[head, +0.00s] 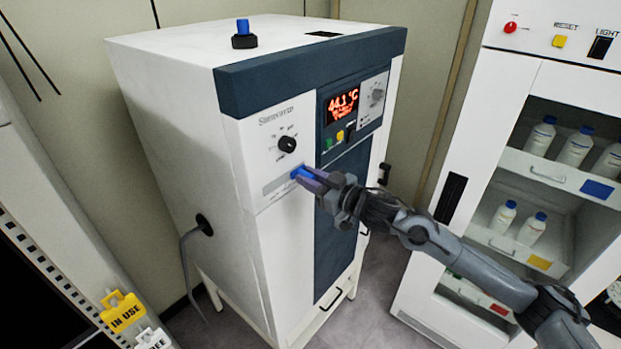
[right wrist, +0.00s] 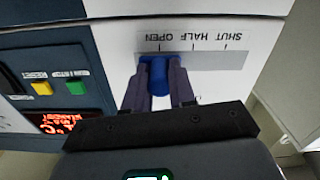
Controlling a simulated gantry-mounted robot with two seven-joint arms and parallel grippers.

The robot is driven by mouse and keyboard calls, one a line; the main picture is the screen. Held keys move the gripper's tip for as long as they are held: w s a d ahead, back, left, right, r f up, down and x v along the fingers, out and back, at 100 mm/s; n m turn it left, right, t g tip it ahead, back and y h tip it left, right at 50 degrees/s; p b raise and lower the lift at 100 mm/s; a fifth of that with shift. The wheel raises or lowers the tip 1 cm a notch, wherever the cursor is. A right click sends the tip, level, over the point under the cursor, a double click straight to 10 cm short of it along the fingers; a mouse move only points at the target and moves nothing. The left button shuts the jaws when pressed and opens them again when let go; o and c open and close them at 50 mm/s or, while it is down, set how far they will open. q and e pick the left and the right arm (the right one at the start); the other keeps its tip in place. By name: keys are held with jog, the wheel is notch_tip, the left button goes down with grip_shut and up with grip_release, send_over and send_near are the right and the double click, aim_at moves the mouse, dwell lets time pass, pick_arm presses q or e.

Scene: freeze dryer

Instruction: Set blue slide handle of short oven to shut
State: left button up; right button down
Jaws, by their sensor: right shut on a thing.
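The short oven (head: 175,110) is a white cabinet with a dark blue top band. Its blue slide handle (head: 297,173) sits at the right end of a grey slot on the front, below the black knob. In the right wrist view the blue slide handle (right wrist: 159,72) lines up with the OPEN mark; HALF and SHUT (right wrist: 229,39) are farther right in that view. My right gripper (head: 306,179) is shut on the handle, with one finger on each side, also seen in the right wrist view (right wrist: 159,88). My left gripper is not in view.
The display panel (head: 345,105) is right of the slot. A white cabinet (head: 510,90) with bottles on shelves stands at the right. A yellow IN USE tag (head: 123,311) is at lower left. The slot left of the handle is clear.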

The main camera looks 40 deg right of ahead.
jog(key=a, duration=0.2)
jog(key=s+a+p, duration=0.1)
jog(key=a, duration=0.4)
jog(key=shift+s+a, duration=0.2)
jog(key=shift+a, duration=0.1)
jog(key=shift+s+a, duration=0.1)
jog(key=shift+a, duration=0.25)
jog(key=c, duration=1.3)
grip_release()
jog(key=shift+c, duration=0.2)
jog(key=o, duration=0.4)
jog(key=shift+a, duration=0.1)
